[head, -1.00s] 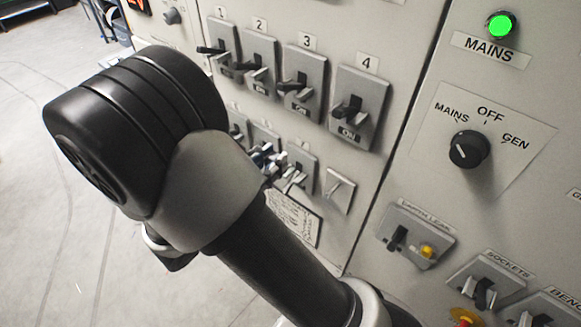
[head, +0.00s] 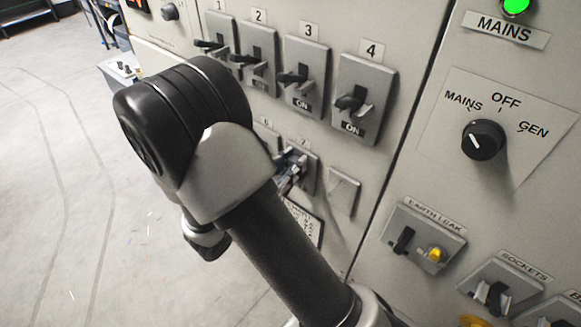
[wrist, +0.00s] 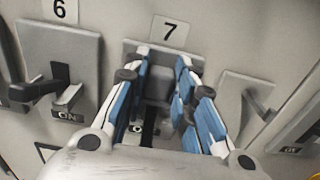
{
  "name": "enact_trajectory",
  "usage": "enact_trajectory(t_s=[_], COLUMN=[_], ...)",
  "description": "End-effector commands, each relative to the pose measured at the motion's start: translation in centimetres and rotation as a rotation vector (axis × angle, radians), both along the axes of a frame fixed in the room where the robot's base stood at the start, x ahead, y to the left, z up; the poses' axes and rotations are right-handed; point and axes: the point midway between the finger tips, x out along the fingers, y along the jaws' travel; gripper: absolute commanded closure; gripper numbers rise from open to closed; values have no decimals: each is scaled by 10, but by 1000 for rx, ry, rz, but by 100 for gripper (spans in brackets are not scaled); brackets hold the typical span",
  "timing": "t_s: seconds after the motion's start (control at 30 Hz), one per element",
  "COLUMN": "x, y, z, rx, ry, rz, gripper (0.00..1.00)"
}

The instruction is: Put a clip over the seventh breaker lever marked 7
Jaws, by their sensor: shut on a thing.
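The seventh breaker (wrist: 150,52) sits under its 7 label (wrist: 169,31) in the wrist view, and in the head view its 7 label (head: 303,143) shows in the lower row. My gripper (wrist: 168,95) is in front of this breaker, its blue and white fingers on both sides of a dark grey block, which I take for the clip (wrist: 158,84). It also shows in the head view (head: 290,172), small and partly behind my arm. The fingers are shut on the clip. The lever is mostly hidden, so I cannot tell whether the clip sits over it.
Breaker 6 (wrist: 62,65) is close at the left with its black lever sticking out. A plain plate (head: 343,192) is at the right of breaker 7. Breaker 4 (head: 362,98) is above. The earth leak switch (head: 424,240) is lower right.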

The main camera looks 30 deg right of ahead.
Motion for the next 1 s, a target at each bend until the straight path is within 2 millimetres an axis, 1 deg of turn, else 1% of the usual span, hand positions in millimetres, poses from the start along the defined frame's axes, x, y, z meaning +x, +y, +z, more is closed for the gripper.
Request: enact_trajectory(t_s=[0.17, 0.3, 0.33, 0.6, 0.9, 1.0], x=[0, 0, 0, 0, 0, 0], y=[0, 0, 0, 0, 0, 0], z=[2, -3, -2, -2, -1, 4], rx=[-1, -1, 0, 0, 0, 0], ry=[-1, -1, -1, 0, 0, -1], rz=[0, 0, 0, -1, -1, -1], gripper=[99, 99, 74, 56, 55, 55])
